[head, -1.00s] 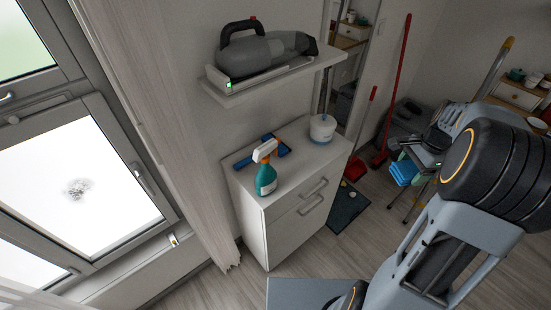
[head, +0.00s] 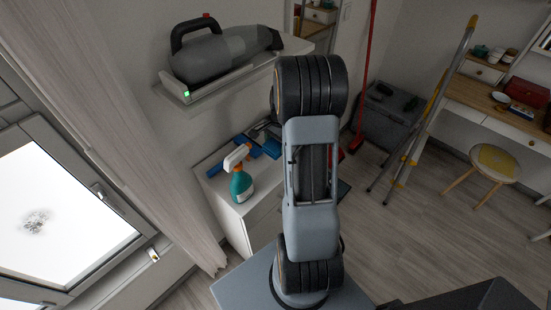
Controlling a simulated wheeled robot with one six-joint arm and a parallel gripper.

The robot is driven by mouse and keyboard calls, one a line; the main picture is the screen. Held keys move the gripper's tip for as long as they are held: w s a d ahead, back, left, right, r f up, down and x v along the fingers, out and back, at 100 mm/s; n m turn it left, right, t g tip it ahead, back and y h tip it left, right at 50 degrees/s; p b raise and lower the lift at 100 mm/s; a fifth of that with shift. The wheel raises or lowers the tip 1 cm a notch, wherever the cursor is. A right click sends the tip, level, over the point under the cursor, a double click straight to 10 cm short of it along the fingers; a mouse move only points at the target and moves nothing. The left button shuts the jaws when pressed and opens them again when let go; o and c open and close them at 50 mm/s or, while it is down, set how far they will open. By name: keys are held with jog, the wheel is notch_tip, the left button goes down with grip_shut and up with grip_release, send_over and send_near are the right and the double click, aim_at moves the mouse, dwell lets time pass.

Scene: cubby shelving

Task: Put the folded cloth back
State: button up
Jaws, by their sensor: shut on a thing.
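My gripper (head: 262,130) is mostly hidden behind my arm, above the back of the white cabinet top (head: 264,190). It is shut on the folded cloth (head: 272,148), of which only a small blue part shows at the left edge of my arm. I cannot tell whether the cloth touches the cabinet top or hangs just above it.
A teal spray bottle with an orange and white head (head: 241,186) stands at the cabinet's front. A blue tool (head: 216,170) lies behind it. A wall shelf (head: 186,98) with a grey handheld vacuum (head: 215,58) overhangs the back. A stepladder (head: 435,100) and stool (head: 496,163) stand right.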

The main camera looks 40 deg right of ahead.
send_over(276, 165)
notch_tip(276, 165, down, 4)
jog(key=shift+d+f, duration=0.1)
jog(key=shift+f, duration=0.15)
jog(key=shift+f+p, duration=0.5)
jog(key=shift+f, duration=1.85)
jog(key=shift+f, duration=0.15)
jog(key=o, duration=0.8)
